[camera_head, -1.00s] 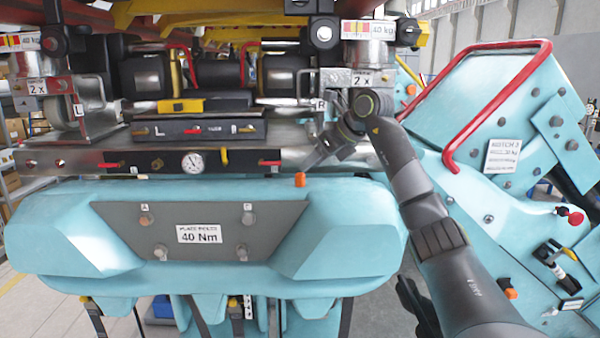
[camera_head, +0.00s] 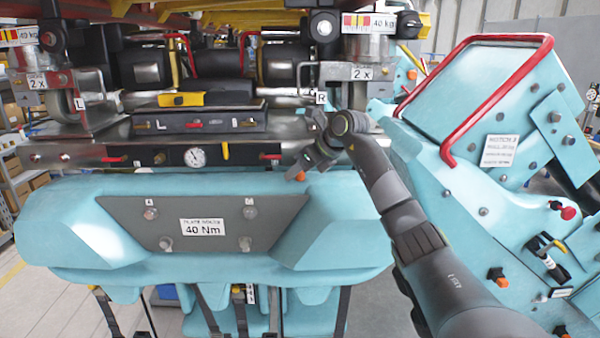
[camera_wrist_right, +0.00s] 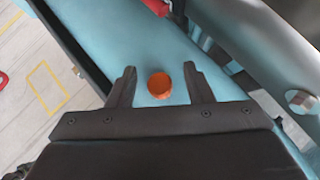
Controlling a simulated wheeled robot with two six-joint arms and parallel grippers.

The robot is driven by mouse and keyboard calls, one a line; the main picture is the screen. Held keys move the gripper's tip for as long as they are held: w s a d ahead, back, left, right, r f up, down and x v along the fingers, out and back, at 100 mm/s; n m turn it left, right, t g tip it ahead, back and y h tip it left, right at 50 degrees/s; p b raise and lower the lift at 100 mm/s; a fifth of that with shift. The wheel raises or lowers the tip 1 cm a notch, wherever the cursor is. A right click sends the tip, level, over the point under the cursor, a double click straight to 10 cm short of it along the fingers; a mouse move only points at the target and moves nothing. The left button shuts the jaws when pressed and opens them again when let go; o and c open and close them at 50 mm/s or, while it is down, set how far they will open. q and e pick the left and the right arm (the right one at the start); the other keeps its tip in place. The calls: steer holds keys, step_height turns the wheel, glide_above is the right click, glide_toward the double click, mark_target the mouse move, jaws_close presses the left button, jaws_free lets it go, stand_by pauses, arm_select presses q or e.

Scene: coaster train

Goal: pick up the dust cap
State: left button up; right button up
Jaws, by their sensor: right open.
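An orange cap (camera_head: 300,176), which looks like the dust cap, sits at the top edge of the light-blue seat-like body, right of its centre. In the right wrist view the cap (camera_wrist_right: 159,85) shows as a round orange disc over the light-blue surface. My right gripper (camera_head: 308,165) is right above and beside it in the head view. In the right wrist view my right gripper's two dark fingers (camera_wrist_right: 159,70) are spread apart, one on each side of the cap, with gaps on both sides. Whether the fingers are level with the cap is unclear. My left gripper does not show.
A metal beam with a gauge (camera_head: 195,157) and red levers runs behind the cap. A grey plate with bolts and a 40 Nm label (camera_head: 202,227) faces front. At right stands a blue housing with a red rail (camera_head: 446,150) and another orange piece (camera_head: 497,274).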

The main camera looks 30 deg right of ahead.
jaws_close()
steer(key=shift+r, duration=0.1)
